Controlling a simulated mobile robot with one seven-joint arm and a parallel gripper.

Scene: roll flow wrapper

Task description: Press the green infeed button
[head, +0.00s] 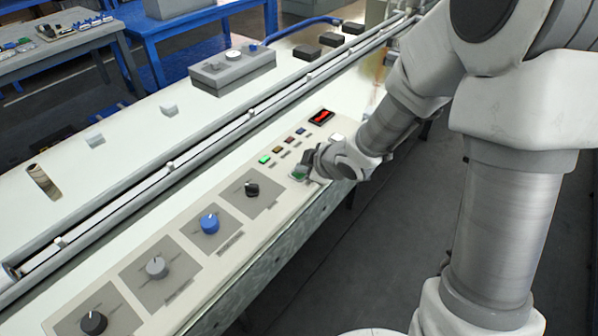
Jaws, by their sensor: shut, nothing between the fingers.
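A green button (299,175) sits on a pale square plate near the right end of the control panel (235,255). It is partly hidden by my gripper (304,165). My gripper is shut and empty, with its fingertips right at the green button. I cannot tell from this view whether the tips touch it or whether it is pushed in. A smaller bright green square (264,160) also shows on the panel, to the left of my gripper. Any label by the button is too small to read.
Knobs line the panel: a black one (252,188), a blue one (209,223), a grey one (156,267) and another black one (93,322). A metal rail (170,172) and a grey control box (232,70) lie beyond.

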